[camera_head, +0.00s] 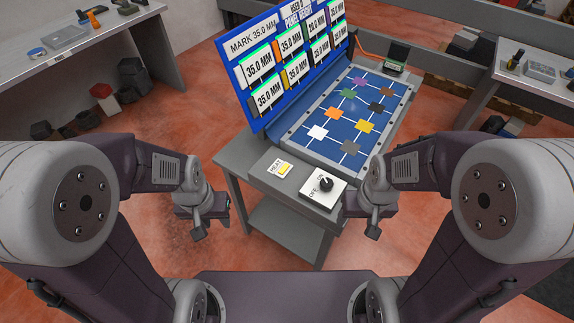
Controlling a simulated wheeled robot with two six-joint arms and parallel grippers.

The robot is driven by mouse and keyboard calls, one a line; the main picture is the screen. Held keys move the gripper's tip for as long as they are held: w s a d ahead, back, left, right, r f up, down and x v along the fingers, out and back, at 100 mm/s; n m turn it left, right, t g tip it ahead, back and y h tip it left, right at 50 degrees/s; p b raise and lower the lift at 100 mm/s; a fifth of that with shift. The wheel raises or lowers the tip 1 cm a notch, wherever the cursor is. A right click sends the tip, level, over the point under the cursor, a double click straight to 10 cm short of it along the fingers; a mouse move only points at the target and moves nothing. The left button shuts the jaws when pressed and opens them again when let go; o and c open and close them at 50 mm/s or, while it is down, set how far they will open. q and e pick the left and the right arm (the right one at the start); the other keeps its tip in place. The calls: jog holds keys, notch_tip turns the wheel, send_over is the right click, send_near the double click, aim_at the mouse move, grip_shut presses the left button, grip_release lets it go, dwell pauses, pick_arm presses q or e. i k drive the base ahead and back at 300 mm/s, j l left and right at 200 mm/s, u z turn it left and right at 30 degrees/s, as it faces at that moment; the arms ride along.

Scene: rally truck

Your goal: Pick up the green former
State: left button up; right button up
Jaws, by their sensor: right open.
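The board lies on the grey workbench (238,152). My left gripper (200,230) hangs left of the bench, over the floor, well apart from the green former; its jaws are too small to read. My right gripper (373,230) is open near the bench's front right corner, in front of the board and apart from the green former.
A blue display panel (284,62) with several "35.0 MM" labels stands along the board's left side. A yellow NEXT button (285,169) and a black rotary knob (326,184) sit at the bench's front. Side tables stand far left (100,37) and right (512,90).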

aim_at(395, 63)
jog(key=i+l+u, duration=0.1)
jog(key=l, duration=0.45)
jog(key=i+l+u, duration=0.15)
jog(key=l, duration=0.4)
jog(key=l+u, duration=0.1)
jog(key=l, duration=0.5)
